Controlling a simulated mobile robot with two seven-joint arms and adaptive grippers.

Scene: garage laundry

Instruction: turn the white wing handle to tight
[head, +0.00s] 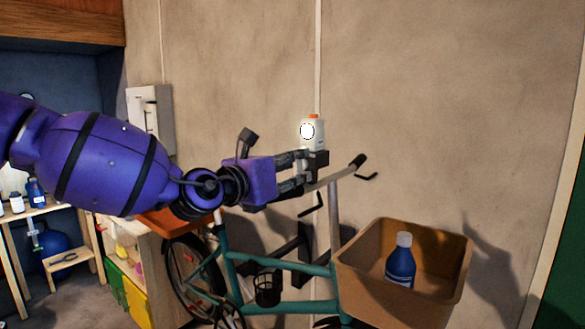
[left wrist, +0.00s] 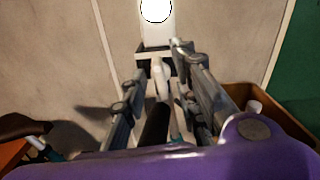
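A white device with an orange top (head: 312,132) and a round white face stands in front of the wall above the bicycle's handlebar. Its lower part meets a dark bracket, which shows in the left wrist view (left wrist: 145,58). A small white piece below the bracket, apparently the wing handle (left wrist: 158,76), lies between my left fingertips in the left wrist view. My left gripper (head: 309,172) is open, with its fingers on either side of that piece. Contact cannot be made out. In the head view the fingers and bracket hide the handle. My right gripper is not in view.
The teal bicycle (head: 290,266) stands below, its handlebar grip (head: 358,161) close to my left gripper. A brown basket (head: 449,279) with a blue bottle (head: 400,264) is at lower right. A grey wall box (head: 163,125) hangs behind my arm. The upper right wall is clear.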

